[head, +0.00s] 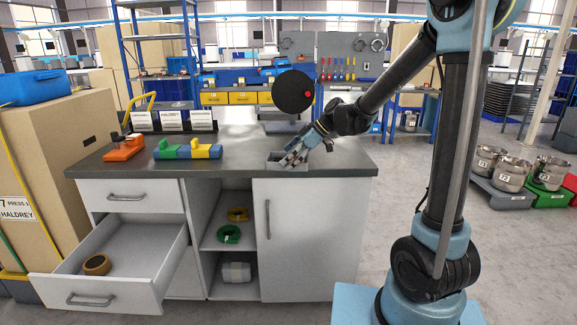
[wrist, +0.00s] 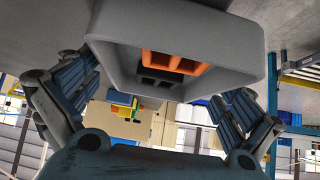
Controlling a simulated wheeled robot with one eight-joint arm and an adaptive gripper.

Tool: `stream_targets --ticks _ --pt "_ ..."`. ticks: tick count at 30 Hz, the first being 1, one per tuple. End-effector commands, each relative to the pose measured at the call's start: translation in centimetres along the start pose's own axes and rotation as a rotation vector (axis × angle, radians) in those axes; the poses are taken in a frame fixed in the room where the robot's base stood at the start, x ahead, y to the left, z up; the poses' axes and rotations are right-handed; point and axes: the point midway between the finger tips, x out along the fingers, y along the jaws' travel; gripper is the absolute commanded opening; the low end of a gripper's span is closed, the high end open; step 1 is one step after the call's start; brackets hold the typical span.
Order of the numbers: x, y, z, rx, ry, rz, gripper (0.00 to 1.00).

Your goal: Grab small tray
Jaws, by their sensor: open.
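The small grey tray (head: 288,166) sits on the dark countertop near its front edge, right of centre. In the wrist view my gripper (wrist: 163,85) is open, with one finger on each side of the tray. I cannot tell whether the fingers touch it.
On the counter (head: 345,162) stand an orange tool (head: 123,148), green and yellow blocks (head: 188,151) and a row of white-labelled boxes (head: 172,122). A drawer (head: 125,250) hangs open with a tape roll (head: 96,265) inside. A round black disc (head: 293,91) stands behind the tray.

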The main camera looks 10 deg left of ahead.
Motion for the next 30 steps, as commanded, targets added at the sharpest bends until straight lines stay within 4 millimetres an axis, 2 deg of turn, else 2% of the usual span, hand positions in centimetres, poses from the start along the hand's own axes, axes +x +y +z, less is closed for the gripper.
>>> stream_targets --ticks 1,2,7,20,30 --pt "0.0 0.0 0.0 0.0 0.0 0.0 1.0" --pt "0.0 0.0 0.0 0.0 0.0 0.0 0.95" --pt "0.0 0.0 0.0 0.0 0.0 0.0 0.58" --pt "-0.4 0.0 -0.3 0.0 0.0 0.0 0.58" --pt "-3.8 0.0 -3.7 0.0 0.0 0.0 0.58"
